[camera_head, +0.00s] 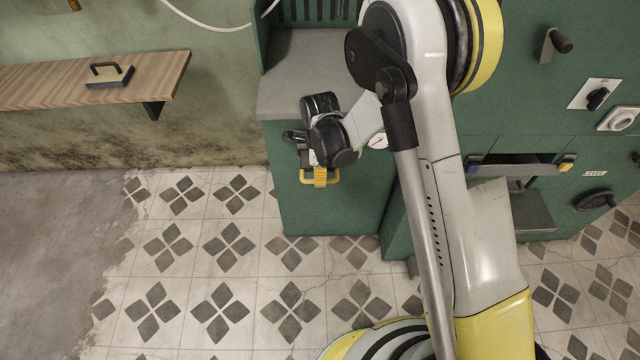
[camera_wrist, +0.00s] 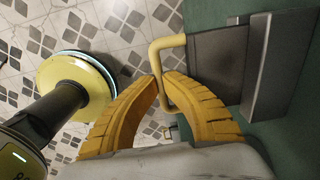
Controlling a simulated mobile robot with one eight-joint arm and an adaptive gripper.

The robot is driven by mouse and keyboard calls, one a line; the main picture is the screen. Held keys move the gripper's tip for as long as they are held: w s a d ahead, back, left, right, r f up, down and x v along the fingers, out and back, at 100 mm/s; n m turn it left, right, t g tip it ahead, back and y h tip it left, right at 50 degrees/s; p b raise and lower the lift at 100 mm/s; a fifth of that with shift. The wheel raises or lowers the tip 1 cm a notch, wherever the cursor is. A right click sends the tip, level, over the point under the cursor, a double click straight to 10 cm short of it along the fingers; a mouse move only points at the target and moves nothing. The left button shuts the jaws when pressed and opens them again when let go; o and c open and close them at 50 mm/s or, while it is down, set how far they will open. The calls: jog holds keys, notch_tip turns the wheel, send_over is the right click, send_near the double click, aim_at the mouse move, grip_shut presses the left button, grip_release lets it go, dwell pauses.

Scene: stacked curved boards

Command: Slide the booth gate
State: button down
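A yellow U-shaped handle (camera_wrist: 155,57) stands out from a dark grey sliding plate (camera_wrist: 215,68) on a green panel; I take this plate to be the booth gate. The handle's bar runs between the two yellow fingers of my gripper (camera_wrist: 161,82), and the fingertips look closed around it. In the head view my gripper (camera_head: 320,177) is low at the front of the green booth (camera_head: 340,210), at the yellow handle (camera_head: 306,180). My wrist hides most of the gate plate there.
A wooden shelf (camera_head: 60,82) with a handled block (camera_head: 109,75) is on the left wall. Green panels with a crank (camera_head: 556,44), a black switch (camera_head: 597,97) and a slot (camera_head: 515,162) are on the right. Tiled floor left of the booth is clear.

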jog(key=shift+w+d, duration=0.15)
jog(key=shift+w, duration=2.45)
jog(key=c, duration=1.5)
grip_release()
jog(key=shift+w+f, duration=0.1)
jog(key=shift+w, duration=0.1)
jog(key=shift+o, duration=0.2)
jog(key=shift+r+p, duration=1.8)
jog(key=shift+r, duration=1.75)
